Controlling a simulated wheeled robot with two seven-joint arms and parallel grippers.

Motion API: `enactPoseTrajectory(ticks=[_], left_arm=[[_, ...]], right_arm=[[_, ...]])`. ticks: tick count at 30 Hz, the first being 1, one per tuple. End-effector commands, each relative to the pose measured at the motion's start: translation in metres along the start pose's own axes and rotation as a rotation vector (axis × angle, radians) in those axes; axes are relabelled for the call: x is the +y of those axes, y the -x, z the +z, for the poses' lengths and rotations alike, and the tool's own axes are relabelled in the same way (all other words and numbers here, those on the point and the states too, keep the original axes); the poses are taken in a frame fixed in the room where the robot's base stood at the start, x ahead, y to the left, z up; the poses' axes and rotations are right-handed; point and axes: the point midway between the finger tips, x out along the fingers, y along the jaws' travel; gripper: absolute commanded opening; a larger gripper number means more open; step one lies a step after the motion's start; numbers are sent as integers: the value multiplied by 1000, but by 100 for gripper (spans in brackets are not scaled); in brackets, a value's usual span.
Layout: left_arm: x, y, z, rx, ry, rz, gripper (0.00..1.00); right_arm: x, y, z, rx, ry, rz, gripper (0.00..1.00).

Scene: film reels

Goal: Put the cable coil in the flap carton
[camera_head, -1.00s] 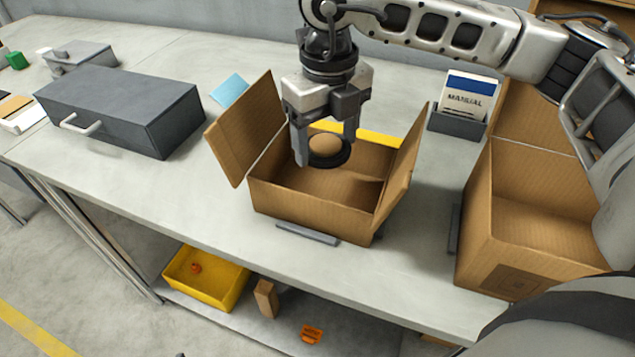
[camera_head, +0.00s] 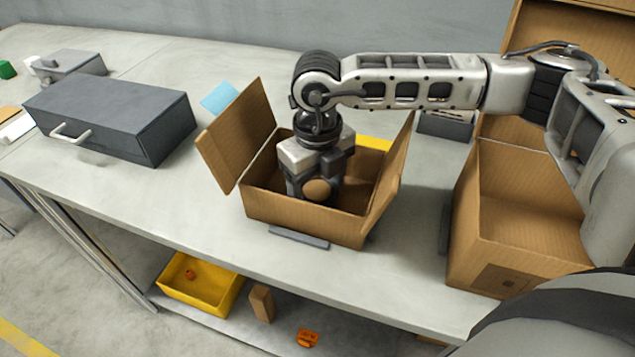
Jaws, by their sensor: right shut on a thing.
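The flap carton (camera_head: 290,213) stands open on the bench, its left and right flaps raised and leaning outward. My right gripper (camera_head: 316,191) points down inside it, below the rim level in the picture, shut on the dark cable coil (camera_head: 317,202). The coil is a small black ring, with a tan round patch showing in its middle. The fingers hide much of the coil, and I cannot tell whether it touches the carton floor. My left gripper is not in view.
A larger open carton (camera_head: 515,210) stands at the right, under my right arm. A grey box with a handle (camera_head: 110,115) lies at the left. A dark holder (camera_head: 445,126) stands behind. A yellow bin (camera_head: 205,295) sits on the lower shelf.

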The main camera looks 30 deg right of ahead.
Motion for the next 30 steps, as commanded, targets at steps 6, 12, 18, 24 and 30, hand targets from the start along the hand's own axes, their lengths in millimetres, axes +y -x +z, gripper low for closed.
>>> enactPoseTrajectory(ticks=[6,12,18,24,30], left_arm=[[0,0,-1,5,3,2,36],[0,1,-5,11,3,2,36],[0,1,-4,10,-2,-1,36],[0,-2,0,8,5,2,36],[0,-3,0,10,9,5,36]], right_arm=[[0,-2,0,1,1,0,91],[0,0,0,0,1,0,91],[0,18,1,-4,1,1,91],[1,62,1,-5,1,1,91],[1,100,1,-4,1,1,91]])
